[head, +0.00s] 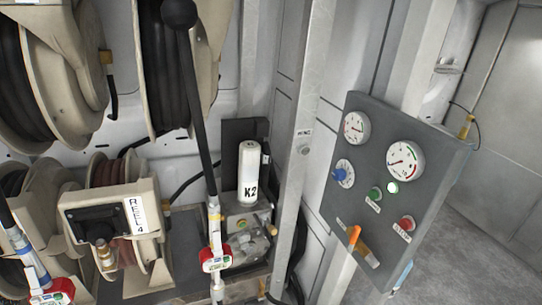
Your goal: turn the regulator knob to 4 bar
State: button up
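The blue regulator knob (341,175) sits on the left side of a grey control panel (436,190), in front of a round white scale plate. The scale's marks are too small to read, so I cannot tell the knob's setting. A small round gauge (356,128) is above the knob. A larger gauge (405,161) is to its right; its needle points to the lower left, but its numbers are not clear. My gripper is not in view, and nothing covers the knob.
The panel also carries a green button (375,194), a lit green lamp (392,188), a red button (406,223) and an orange lever (355,236). A metal post (297,150) stands left of it. Hose reels (180,70) and a hanging black hose (197,105) fill the left.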

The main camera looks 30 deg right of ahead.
aim_at(338, 174)
jog(key=z, duration=0.3)
jog(key=i, duration=1.35)
jog(key=z, duration=0.95)
